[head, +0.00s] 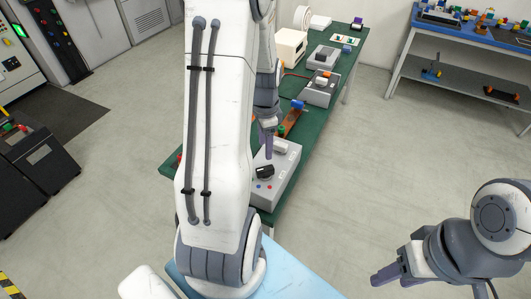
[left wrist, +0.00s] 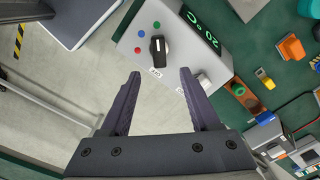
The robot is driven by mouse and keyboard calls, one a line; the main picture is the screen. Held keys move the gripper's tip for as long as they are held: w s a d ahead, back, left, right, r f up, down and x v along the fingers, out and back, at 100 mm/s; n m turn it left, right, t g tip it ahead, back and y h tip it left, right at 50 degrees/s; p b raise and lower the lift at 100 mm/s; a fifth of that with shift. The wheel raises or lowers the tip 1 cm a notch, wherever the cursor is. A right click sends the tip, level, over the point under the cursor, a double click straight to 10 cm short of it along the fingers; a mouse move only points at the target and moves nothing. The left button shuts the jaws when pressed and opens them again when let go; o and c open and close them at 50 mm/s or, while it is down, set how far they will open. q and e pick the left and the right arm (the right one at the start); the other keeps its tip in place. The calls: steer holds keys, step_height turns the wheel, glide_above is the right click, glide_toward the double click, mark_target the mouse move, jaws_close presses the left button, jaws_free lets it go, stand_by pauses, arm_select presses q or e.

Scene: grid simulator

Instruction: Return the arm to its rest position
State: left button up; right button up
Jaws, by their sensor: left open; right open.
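My left arm fills the middle of the head view, reaching out over the green workbench (head: 330,85). My left gripper (head: 268,153) is open over the far part of a grey control box (head: 285,180); it also shows in the left wrist view (left wrist: 158,78), with nothing between its fingers. The box (left wrist: 190,30) has a black knob (left wrist: 158,48), coloured buttons and a green display (left wrist: 203,28) reading 20 °C. The knob lies beyond the fingertips, apart from them. My right gripper (head: 384,276) is open and empty at the lower right, over the floor.
More grey devices (head: 321,88) and a cream box (head: 290,47) stand farther along the green bench. A blue-topped bench (head: 460,28) with small parts is at the upper right. Dark cabinets (head: 35,165) are at the left. The floor (head: 400,170) between the benches is clear.

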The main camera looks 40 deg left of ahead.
arm_select(q)
steer(key=shift+r, duration=0.15)
stand_by(0.4)
steer(key=s+d+r, duration=0.2)
steer(key=d+r, duration=0.2)
steer(key=d, duration=0.7)
steer(key=s+d+r, duration=0.1)
steer(key=d+r, duration=0.2)
steer(key=d, duration=0.7)
steer(key=s+d+r+m+h, duration=0.1)
steer(key=s+d+r, duration=0.2)
steer(key=s+d, duration=0.6)
steer(key=s, duration=0.4)
steer(key=shift+s+d, duration=0.15)
steer(key=shift+d, duration=0.25)
steer(key=shift+c, duration=0.9)
steer(key=shift+a, duration=0.1)
